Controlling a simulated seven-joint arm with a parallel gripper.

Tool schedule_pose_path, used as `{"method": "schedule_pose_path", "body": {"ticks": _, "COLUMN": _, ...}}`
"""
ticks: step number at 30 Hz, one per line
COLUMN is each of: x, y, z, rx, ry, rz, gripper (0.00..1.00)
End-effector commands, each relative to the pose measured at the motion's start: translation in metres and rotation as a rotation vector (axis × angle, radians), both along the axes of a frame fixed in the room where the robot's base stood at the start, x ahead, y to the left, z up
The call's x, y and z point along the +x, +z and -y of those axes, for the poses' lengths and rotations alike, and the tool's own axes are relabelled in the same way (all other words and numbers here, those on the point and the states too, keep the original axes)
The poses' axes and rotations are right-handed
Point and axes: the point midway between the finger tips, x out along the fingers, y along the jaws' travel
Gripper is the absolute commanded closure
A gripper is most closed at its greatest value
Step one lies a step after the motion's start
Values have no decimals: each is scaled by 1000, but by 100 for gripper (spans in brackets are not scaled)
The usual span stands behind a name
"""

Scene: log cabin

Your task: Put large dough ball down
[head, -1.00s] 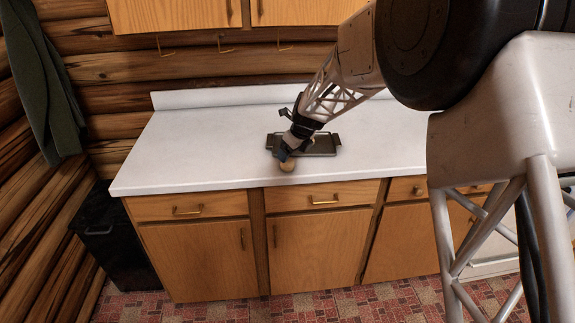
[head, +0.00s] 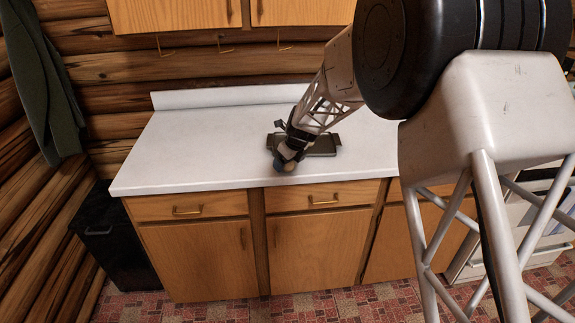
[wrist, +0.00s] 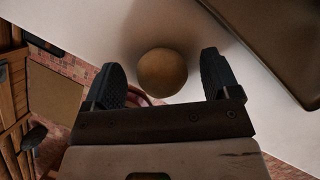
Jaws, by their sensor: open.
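The large dough ball (wrist: 162,72) is round and tan. In the wrist view it sits between the tips of my gripper's (wrist: 164,82) two dark fingers, with a gap on each side. My gripper is open around it. The ball appears to be at the white countertop (head: 200,150), near its front edge; whether it touches the surface is hard to tell. In the head view my gripper mostly hides the ball.
A dark metal tray (head: 322,147) lies on the counter just behind and right of my gripper; it also shows in the wrist view (wrist: 285,40). The counter's left part is clear. Wooden drawers and cupboards (head: 200,245) are below, and a black bin (head: 112,240) stands at the left.

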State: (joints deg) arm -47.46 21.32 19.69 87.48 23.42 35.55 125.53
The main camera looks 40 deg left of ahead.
Motion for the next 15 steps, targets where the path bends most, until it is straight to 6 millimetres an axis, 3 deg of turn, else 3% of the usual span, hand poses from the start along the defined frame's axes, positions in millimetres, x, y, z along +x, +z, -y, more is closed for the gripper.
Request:
{"method": "schedule_pose_path", "body": {"ticks": 12, "x": 0, "y": 0, "z": 0, "rx": 0, "ry": -1, "rz": 0, "gripper": 18}}
{"method": "schedule_pose_path", "body": {"ticks": 15, "x": 0, "y": 1, "z": 0, "rx": 0, "ry": -1, "rz": 0, "gripper": 32}}
